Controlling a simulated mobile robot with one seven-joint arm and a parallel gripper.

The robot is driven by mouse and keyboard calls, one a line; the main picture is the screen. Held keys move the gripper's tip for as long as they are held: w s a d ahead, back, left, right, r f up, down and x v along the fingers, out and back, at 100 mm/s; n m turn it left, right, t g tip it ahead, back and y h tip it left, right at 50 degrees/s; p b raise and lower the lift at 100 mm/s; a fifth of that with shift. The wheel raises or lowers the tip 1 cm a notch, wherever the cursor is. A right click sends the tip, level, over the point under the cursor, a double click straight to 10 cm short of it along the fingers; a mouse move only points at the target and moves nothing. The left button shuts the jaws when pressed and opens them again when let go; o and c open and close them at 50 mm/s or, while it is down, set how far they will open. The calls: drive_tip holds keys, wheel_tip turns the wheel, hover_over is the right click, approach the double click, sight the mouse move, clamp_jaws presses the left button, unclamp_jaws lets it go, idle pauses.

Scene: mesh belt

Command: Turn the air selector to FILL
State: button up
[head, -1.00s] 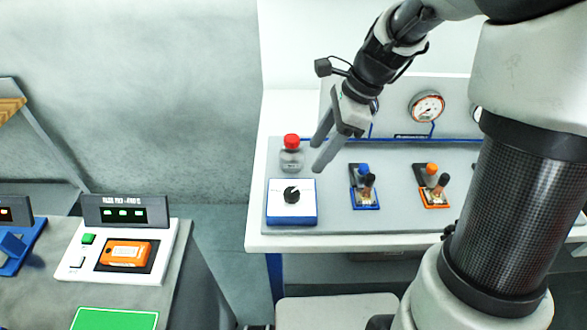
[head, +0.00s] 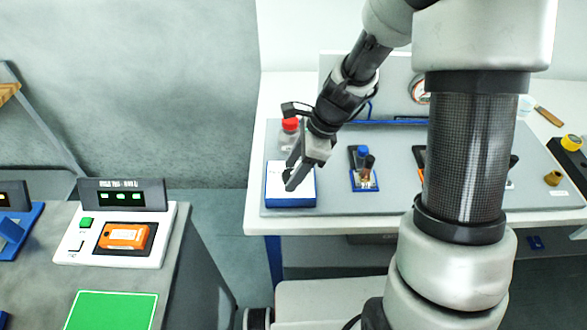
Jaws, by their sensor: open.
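The air selector is a blue box (head: 302,203) with a white top face at the left end of the grey panel on the white bench. Its black knob showed on the white face a second ago; now my gripper hides most or all of it. My gripper (head: 289,180) is open, with its fingers pointing down over the left half of the selector's top. I cannot tell whether the fingers touch the knob or sit around it. The FILL marking cannot be read at this size.
A red-capped jar (head: 289,128) stands just behind the selector, close to my wrist. A blue-framed fitting with a blue-topped part (head: 361,153) is to the right. A pressure gauge (head: 418,90) is partly hidden by my arm. An orange device (head: 123,237) sits in a charger on the left table.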

drive_tip(key=c, duration=1)
drive_tip(key=shift+c, duration=0.2)
drive_tip(key=n+g, duration=0.1)
drive_tip(key=n, duration=0.1)
drive_tip(key=n+p, duration=0.1)
drive_tip(key=n, duration=0.1)
drive_tip(key=shift+w+r+n+g+h, duration=0.1)
drive_tip(key=shift+w+n+g+h, duration=0.05)
drive_tip(key=shift+n+g+h, duration=0.2)
drive_tip(key=n+g, duration=0.1)
drive_tip(key=n, duration=0.1)
drive_tip(key=n+p, duration=0.1)
drive_tip(key=n, duration=0.1)
drive_tip(key=shift+w+a+n+g+h, duration=0.1)
drive_tip(key=shift+w+n+g+h, duration=0.05)
drive_tip(key=shift+n+g+h, duration=0.2)
drive_tip(key=n+h, duration=0.1)
drive_tip(key=n, duration=0.3)
drive_tip(key=shift+w+a+g, duration=0.1)
drive_tip(key=shift+a+g, duration=0.05)
drive_tip(key=shift+g, duration=0.25)
drive_tip(key=shift+a+n+h, duration=0.1)
drive_tip(key=shift+n+h, duration=0.9)
drive_tip(key=shift+n, duration=1.3)
